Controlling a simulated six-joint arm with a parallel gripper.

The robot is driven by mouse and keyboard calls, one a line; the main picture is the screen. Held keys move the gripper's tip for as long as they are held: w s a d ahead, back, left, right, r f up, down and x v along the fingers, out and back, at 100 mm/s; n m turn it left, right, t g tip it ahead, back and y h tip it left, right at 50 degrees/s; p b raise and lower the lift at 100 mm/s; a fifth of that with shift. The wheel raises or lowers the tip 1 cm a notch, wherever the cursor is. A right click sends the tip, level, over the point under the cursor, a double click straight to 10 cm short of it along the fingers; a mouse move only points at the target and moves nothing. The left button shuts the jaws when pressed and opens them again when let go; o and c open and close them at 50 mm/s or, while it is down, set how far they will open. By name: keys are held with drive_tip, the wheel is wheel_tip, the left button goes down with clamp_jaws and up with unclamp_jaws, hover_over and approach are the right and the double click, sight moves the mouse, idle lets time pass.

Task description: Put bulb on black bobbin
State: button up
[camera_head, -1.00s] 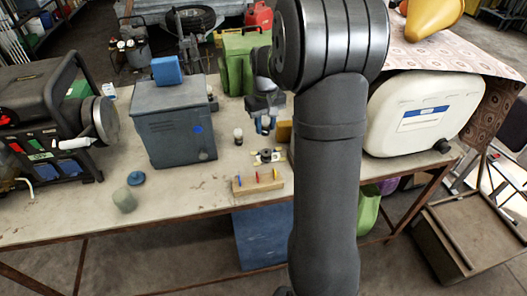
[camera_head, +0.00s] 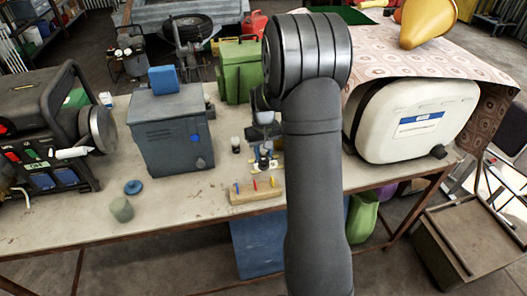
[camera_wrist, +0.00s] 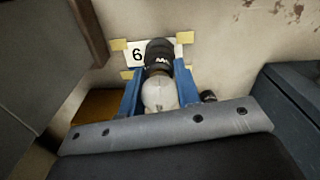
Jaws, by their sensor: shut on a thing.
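The bulb (camera_wrist: 159,95) is a pale rounded thing between the blue fingers of my gripper (camera_wrist: 160,70) in the wrist view. My gripper is shut on it. The black bobbin (camera_wrist: 159,54), with white marks, shows just beyond the bulb, on a taped paper label (camera_wrist: 136,54) marked 6. The bulb overlaps the bobbin's near edge; I cannot tell whether they touch. In the head view my gripper (camera_head: 263,158) is low over the bobbin's spot, which it mostly hides along with the bulb.
A wooden block with coloured pegs (camera_head: 256,191) lies in front of the gripper. A small dark jar (camera_head: 236,145) stands close by on its left, with a grey box (camera_head: 170,130) further left. A white canister (camera_head: 415,118) stands right.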

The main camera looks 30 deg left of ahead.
drive_tip(key=shift+f, duration=0.15)
drive_tip(key=o, duration=1)
wheel_tip(320, 180, up, 12)
drive_tip(key=shift+r, duration=0.2)
drive_tip(key=shift+f, duration=4.2)
